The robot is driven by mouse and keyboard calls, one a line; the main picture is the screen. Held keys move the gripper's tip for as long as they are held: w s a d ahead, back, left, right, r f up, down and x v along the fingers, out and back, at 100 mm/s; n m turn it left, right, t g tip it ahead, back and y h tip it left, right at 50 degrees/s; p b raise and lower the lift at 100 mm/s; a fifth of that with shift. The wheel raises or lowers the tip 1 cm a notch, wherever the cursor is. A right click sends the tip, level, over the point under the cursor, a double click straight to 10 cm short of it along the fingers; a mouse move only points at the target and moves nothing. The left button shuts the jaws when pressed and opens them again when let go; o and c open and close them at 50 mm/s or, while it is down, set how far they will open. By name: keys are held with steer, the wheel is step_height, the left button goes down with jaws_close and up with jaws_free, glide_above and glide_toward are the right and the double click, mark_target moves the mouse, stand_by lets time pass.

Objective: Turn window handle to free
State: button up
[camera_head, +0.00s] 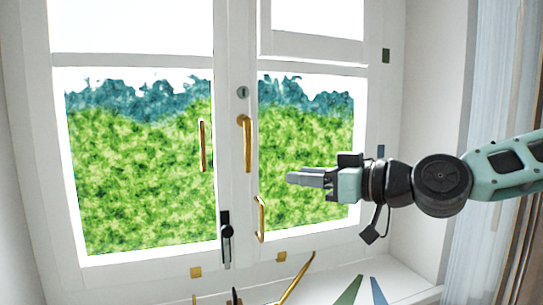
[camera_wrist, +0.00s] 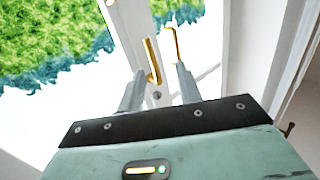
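The window (camera_head: 237,60) has a white frame with several handles. A gold handle (camera_head: 245,143) hangs straight down on the middle post, below a small grey disc (camera_head: 242,92). In the wrist view this gold handle (camera_wrist: 151,60) shows between my finger lines, beyond the tips. My gripper (camera_head: 291,178) is to the right of the handle and lower in the head view, apart from it, pointing left. In the wrist view my gripper (camera_wrist: 159,69) has its two fingers spread with nothing held.
A thin gold bar (camera_head: 203,145) is on the left sash, a gold pull (camera_head: 261,220) sits lower right of the post, and a black latch (camera_head: 226,240) is lower left. Several objects, including a yellow rod (camera_head: 297,277), stand near the sill. A curtain (camera_head: 475,150) hangs at right.

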mark_target(251, 152)
steer(key=shift+t, duration=0.6)
steer(key=r+p+x, duration=0.1)
steer(key=x, duration=0.4)
steer(key=w+d+r+p+x, duration=0.1)
steer(key=p+x, duration=0.1)
steer(key=x, duration=0.3)
steer(key=r+p+x, duration=0.1)
steer(key=p+x, duration=0.1)
steer(key=x, duration=0.3)
steer(key=shift+w+d, duration=0.15)
steer(key=shift+w, duration=0.1)
steer(key=shift+w+a+f+p, duration=0.2)
steer(key=shift+w+a+p, duration=0.1)
steer(key=shift+w+a, duration=0.2)
steer(key=shift+c, duration=0.3)
jaws_close()
